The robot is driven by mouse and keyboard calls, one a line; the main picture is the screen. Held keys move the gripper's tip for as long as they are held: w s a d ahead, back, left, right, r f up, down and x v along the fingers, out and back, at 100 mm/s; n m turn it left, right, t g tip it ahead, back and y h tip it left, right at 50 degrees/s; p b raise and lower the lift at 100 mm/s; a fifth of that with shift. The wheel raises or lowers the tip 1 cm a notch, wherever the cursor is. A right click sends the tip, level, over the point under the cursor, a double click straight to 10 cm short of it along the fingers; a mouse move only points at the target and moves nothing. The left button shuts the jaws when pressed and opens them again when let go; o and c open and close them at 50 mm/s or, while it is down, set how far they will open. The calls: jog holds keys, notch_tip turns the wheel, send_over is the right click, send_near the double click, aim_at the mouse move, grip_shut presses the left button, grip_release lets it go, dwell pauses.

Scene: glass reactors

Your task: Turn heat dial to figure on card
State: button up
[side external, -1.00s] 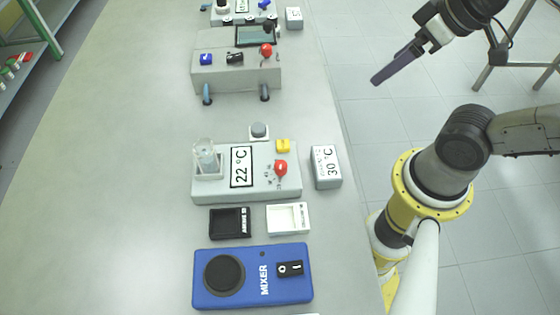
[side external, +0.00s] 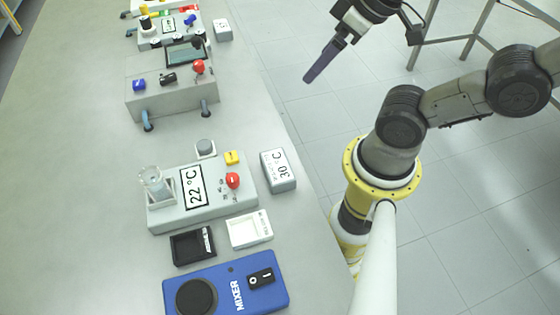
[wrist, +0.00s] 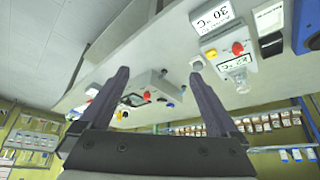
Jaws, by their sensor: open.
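The red heat dial (side external: 232,180) sits on a grey heater unit (side external: 215,210) whose display (side external: 194,187) reads 22 °C. A grey block with a white card (side external: 278,165) reading 30 °C stands just right of that unit. My gripper (side external: 308,78) is in the air off the table's right edge, well apart from the dial. In the wrist view its two fingers (wrist: 160,88) are spread with nothing between them. The wrist view also shows the dial (wrist: 237,48) and the card (wrist: 212,15) at the upper right.
Another grey unit with a red knob (side external: 199,67) stands behind.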

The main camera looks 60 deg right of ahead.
jog(key=c, duration=0.4)
jog(key=shift+s+n, duration=0.1)
jog(key=shift+n, duration=0.3)
jog(key=shift+c, duration=0.8)
jog(key=w+a+r+n+g, duration=0.1)
jog(key=w+a+r+n, duration=0.1)
jog(key=w+r+n, duration=0.15)
jog(key=n+g, duration=0.4)
jog(key=n, duration=0.6)
send_over(232, 177)
notch_tip(232, 177, down, 6)
notch_tip(232, 177, down, 13)
jog(key=shift+s+f, duration=0.1)
